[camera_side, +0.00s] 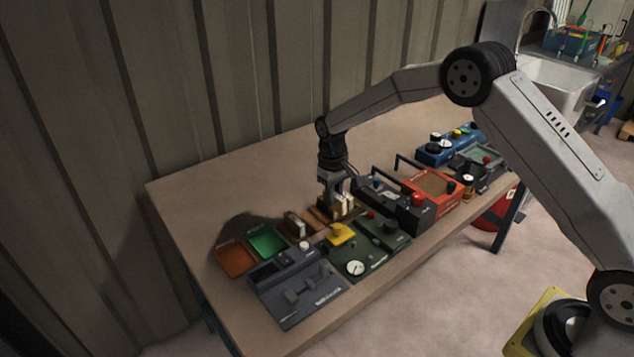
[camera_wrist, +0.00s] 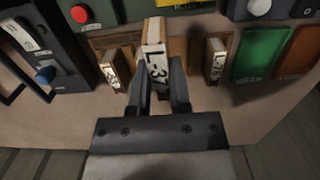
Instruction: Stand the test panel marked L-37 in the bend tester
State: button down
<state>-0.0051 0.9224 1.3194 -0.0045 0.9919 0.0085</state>
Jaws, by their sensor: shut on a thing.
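My gripper (camera_wrist: 160,85) points down over the table, its two fingers shut on the wooden test panel marked L-37 (camera_wrist: 153,48). The panel has a white label on its edge facing the wrist camera. In the side view my gripper (camera_side: 335,203) is over the middle of the table, among small wooden pieces. Two similar labelled panels stand apart from it in the wrist view, one at left (camera_wrist: 113,74) and one at right (camera_wrist: 214,62); their full marks are hard to read. I cannot tell which device is the bend tester, nor whether the held panel is clear of its support.
A grey device (camera_side: 315,301) and a green device with a dial (camera_side: 378,259) stand along the front edge. Green (camera_side: 266,241) and orange (camera_side: 235,258) trays lie at left. Black handled, red (camera_side: 450,197) and blue (camera_side: 433,157) devices stand at right. The table's back is clear.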

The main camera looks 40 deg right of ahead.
jog(key=s+d+g, duration=0.1)
jog(key=s+d, duration=0.1)
jog(key=s, duration=0.7)
jog(key=shift+s+r, duration=0.35)
jog(key=shift+r, duration=0.05)
jog(key=shift+d+f, duration=0.1)
jog(key=shift+f, duration=0.15)
jog(key=shift+f, duration=3)
jog(key=shift+f, duration=0.5)
jog(key=shift+c, duration=2.4)
grip_release()
jog(key=shift+r, duration=0.1)
